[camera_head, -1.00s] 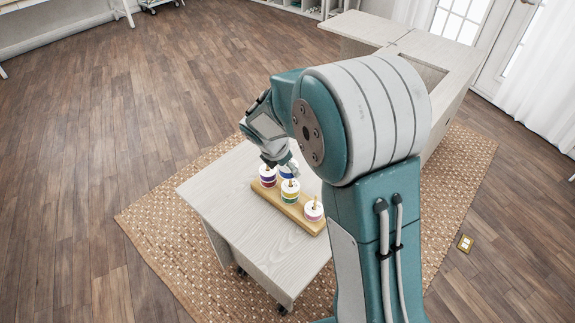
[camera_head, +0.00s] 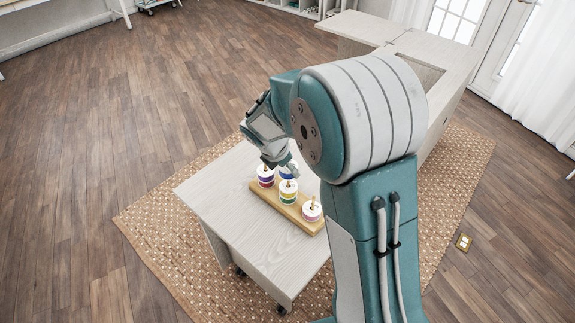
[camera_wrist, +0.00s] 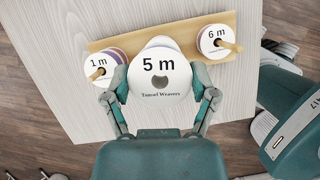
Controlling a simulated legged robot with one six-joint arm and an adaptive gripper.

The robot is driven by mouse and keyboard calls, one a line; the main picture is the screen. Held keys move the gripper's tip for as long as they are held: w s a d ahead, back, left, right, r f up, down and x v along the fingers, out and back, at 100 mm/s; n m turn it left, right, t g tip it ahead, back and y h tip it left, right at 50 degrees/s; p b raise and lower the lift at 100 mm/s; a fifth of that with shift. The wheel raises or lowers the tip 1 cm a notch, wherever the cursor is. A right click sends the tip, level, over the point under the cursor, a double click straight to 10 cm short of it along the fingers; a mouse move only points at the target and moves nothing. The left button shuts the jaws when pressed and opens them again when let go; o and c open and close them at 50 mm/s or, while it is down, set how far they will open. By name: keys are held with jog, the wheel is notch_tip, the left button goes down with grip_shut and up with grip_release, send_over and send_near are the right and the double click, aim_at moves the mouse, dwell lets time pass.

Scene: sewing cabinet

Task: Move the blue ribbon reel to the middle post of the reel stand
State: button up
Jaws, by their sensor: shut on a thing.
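My gripper (camera_wrist: 167,92) is shut on a reel whose white face reads "5 m" (camera_wrist: 160,66). In the head view, the blue ribbon reel (camera_head: 287,172) shows at my gripper (camera_head: 279,160), partly hidden by it. The wooden reel stand (camera_head: 265,196) lies below on the pale table. In the wrist view, the held reel hides the middle of the stand.
The wrist view shows a "1 m" reel (camera_wrist: 99,66) and a "6 m" reel (camera_wrist: 215,40) on posts either side of the held reel. The pale table top (camera_head: 215,190) is clear around the stand. A larger pale cabinet (camera_head: 445,75) stands behind my arm.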

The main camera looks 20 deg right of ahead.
jog(key=shift+f, duration=2.15)
jog(key=o, duration=0.9)
jog(key=shift+c, duration=0.2)
jog(key=v, duration=1.2)
